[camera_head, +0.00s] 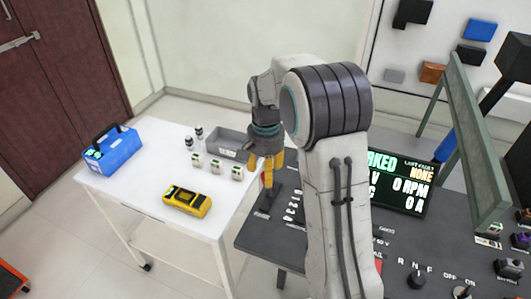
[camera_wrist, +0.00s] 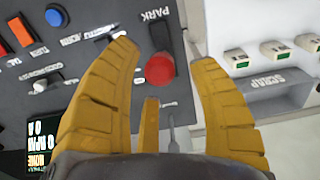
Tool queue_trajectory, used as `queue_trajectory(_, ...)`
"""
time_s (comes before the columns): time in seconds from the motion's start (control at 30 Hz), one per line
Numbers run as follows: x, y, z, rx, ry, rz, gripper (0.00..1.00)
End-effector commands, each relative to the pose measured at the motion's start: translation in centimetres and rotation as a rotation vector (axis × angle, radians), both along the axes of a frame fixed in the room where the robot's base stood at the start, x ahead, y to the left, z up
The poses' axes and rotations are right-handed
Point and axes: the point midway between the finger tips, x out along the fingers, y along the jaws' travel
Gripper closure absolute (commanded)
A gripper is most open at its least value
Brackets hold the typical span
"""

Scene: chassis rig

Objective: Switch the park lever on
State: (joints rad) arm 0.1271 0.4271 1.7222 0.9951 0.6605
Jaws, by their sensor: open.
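The park lever (camera_wrist: 160,69) shows in the wrist view as a round red knob on a dark mount, beside the label PARK on the dark panel (camera_wrist: 95,75). My gripper (camera_wrist: 163,53) is open, with one yellow finger to the left of the red knob and one to the right. Nothing is held between them. I cannot tell how far the fingertips stand above the knob. In the head view my gripper (camera_head: 267,176) points down over the console's left end, and the red knob is not clearly seen there.
Other switches, including a blue button (camera_wrist: 56,16), sit left of the lever. A white table (camera_head: 150,192) adjoins the console, holding a blue toolbox (camera_head: 112,154), a yellow meter (camera_head: 187,201), a grey scrap tray (camera_head: 230,143) and small parts. A display (camera_head: 402,182) stands right of my arm.

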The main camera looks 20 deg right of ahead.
Motion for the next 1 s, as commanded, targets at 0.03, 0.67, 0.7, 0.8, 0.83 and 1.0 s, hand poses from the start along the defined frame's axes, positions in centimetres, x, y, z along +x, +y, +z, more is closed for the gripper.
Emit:
queue_trajectory(0.03, 0.1, 0.0, 1.0, -0.001, -0.005, 0.001, 0.46)
queue_trajectory(0.67, -0.1, 0.2, 7.3, 0.0, 0.003, 0.002, 0.46)
queue_trajectory(0.7, -0.1, 0.2, 7.4, 0.0, 0.003, 0.002, 0.46)
queue_trajectory(0.8, -0.1, 0.2, 7.4, 0.0, 0.003, 0.002, 0.46)
queue_trajectory(0.83, -0.1, 0.2, 7.4, 0.0, 0.003, 0.002, 0.46)
queue_trajectory(1.0, -0.1, 0.2, 7.4, 0.0, 0.003, 0.002, 0.46)
